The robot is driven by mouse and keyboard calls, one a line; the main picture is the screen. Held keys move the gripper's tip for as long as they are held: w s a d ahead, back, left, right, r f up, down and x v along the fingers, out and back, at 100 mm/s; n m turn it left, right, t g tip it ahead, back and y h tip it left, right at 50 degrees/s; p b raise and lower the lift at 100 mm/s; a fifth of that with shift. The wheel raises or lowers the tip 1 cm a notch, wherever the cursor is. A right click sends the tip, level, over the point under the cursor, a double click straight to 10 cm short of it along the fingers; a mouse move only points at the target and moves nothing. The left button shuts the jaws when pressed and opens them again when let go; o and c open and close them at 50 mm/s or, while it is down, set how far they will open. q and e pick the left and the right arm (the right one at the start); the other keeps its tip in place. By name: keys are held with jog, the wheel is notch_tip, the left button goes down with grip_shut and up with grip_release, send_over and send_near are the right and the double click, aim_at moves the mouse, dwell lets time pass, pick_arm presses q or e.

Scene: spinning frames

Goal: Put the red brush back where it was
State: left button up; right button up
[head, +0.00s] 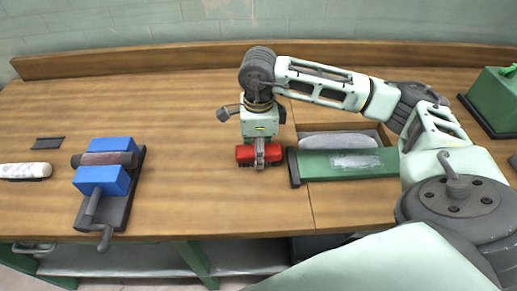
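The red brush (245,154) is a short red block near the middle of the bench in the head view. My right gripper (260,158) points down on it, with one finger across the middle of its front side. The gripper looks shut on the brush; the far finger is hidden. I cannot tell whether the brush touches the bench top or is slightly above it. My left gripper is not in view.
A blue vise-like clamp (103,180) holding a dark cylinder stands at left, with a white roller (24,171) and a dark flat piece (48,143) nearby. A green-edged box (320,165) sits right of the brush. A green block (492,103) stands far right. The bench (190,190) between clamp and brush is clear.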

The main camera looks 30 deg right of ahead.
jog(key=shift+r, duration=0.1)
jog(key=shift+r+p, duration=0.25)
jog(key=shift+p, duration=0.1)
notch_tip(320, 180, up, 12)
jog(key=b, duration=0.2)
jog(key=shift+f, duration=0.15)
dwell(0.3)
